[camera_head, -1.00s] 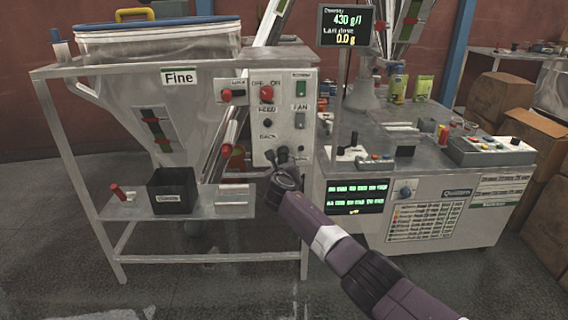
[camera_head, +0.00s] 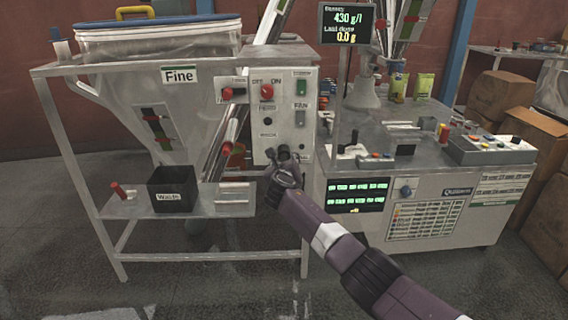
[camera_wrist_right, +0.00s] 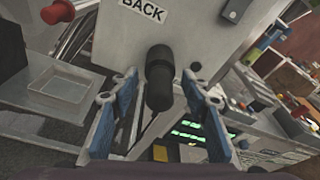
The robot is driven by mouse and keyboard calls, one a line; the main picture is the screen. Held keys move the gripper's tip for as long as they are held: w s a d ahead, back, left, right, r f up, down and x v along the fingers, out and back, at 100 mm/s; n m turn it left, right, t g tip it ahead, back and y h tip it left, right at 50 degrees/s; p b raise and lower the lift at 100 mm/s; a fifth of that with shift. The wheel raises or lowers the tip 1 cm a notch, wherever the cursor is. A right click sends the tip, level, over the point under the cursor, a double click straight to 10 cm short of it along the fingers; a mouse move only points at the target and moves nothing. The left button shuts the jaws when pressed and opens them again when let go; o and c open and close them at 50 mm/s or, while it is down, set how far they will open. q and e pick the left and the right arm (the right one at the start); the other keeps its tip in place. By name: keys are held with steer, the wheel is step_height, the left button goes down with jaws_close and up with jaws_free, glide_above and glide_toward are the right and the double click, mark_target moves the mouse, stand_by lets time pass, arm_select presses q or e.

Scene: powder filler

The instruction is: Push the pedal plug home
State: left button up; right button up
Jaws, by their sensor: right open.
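The plug (camera_wrist_right: 159,78) is a black, rounded cylinder sticking out of the grey control panel (camera_wrist_right: 190,35), just below the "BACK" label (camera_wrist_right: 143,8). I cannot tell how deep it sits in its socket. My right gripper (camera_wrist_right: 157,98) is open, with one blue-padded finger on each side of the plug and a visible gap to both. In the head view the right gripper (camera_head: 282,158) is at the lower right of the control panel (camera_head: 258,122) and hides the plug there. My left gripper is not in view.
A black waste bin (camera_head: 171,189) and a red-handled part (camera_head: 118,190) are on the low shelf left of my right gripper. The dosing cabinet (camera_head: 430,205) stands close on the right. The floor in front is clear.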

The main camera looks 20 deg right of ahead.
steer(key=shift+v, duration=5.95)
steer(key=s+a+f+m+g+y, duration=0.2)
steer(key=s+f+m+g, duration=0.1)
steer(key=s+f+m, duration=0.8)
steer(key=s+a+f+m+g+y, duration=0.1)
steer(key=s+a+f+m+g, duration=0.3)
steer(key=s+f, duration=0.75)
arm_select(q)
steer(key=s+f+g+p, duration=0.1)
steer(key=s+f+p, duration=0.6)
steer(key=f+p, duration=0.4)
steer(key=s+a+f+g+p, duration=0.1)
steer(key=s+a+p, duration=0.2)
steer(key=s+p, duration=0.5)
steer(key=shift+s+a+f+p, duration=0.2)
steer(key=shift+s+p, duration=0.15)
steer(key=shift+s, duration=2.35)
arm_select(e)
steer(key=s+d+f+m+g+y, duration=0.1)
steer(key=s+f+m, duration=0.5)
steer(key=s, duration=0.9)
steer(key=s+d+f+m+g, duration=0.1)
steer(key=s+f+m+g, duration=0.2)
steer(key=s+f+m, duration=0.3)
steer(key=s+d+f+m+g+y, duration=0.1)
steer(key=s+f+m, duration=0.5)
steer(key=s+f, duration=0.7)
steer(key=shift+s+d+f+m+g+y, duration=0.4)
steer(key=shift+s+g, duration=0.4)
steer(key=shift+s, duration=5.55)
